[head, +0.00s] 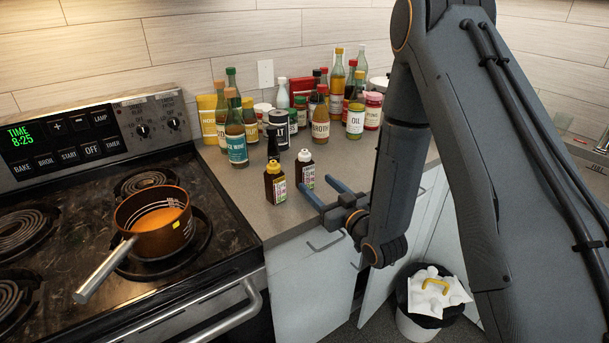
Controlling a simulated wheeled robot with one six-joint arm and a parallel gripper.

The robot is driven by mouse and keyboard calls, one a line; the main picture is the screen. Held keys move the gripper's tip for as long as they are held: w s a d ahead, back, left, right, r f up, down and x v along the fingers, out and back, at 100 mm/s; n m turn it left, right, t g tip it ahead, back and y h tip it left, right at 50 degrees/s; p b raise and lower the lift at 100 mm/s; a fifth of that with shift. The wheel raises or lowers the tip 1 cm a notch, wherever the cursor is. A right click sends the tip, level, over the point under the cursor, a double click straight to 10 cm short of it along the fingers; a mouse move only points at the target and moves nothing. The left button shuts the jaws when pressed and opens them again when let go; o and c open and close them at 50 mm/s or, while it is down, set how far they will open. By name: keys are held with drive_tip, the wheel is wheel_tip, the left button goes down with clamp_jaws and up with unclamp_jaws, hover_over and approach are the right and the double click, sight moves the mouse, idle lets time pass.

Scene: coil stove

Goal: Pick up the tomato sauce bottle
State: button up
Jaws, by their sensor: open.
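Two small dark bottles stand upright at the front of the grey counter (232,185). One has a yellow cap (274,183) and a pale printed label; the other has a white cap (305,169) and a similar label. The labels are too small to read, so I cannot tell which is the tomato sauce bottle. My gripper (324,190) is open and empty at the counter's front edge, to the right of the yellow-capped bottle and just in front of the white-capped one. Its two blue-grey fingers point toward the bottles and appear apart from them.
Many bottles and jars crowd the back of the counter, including a blue-labelled bottle (236,148) and an oil jar (355,121). A copper pot (152,238) sits on the stove at left. A bin (414,322) stands on the floor below.

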sight(309, 174)
drive_tip(key=p+x, duration=0.1)
drive_tip(key=x, duration=0.1)
drive_tip(key=p+x, duration=0.1)
drive_tip(key=x, duration=0.1)
drive_tip(key=r+p+x, duration=0.1)
drive_tip(key=x, duration=0.2)
drive_tip(key=shift+s+a+r, duration=0.1)
drive_tip(key=shift+s+a, duration=0.05)
drive_tip(key=shift+a, duration=0.1)
drive_tip(key=shift+w+a+p, duration=0.15)
drive_tip(key=shift+w+p, duration=0.15)
drive_tip(key=shift+w, duration=0.05)
drive_tip(key=shift+c, duration=0.2)
drive_tip(key=c, duration=1.2)
drive_tip(key=shift+c, duration=0.2)
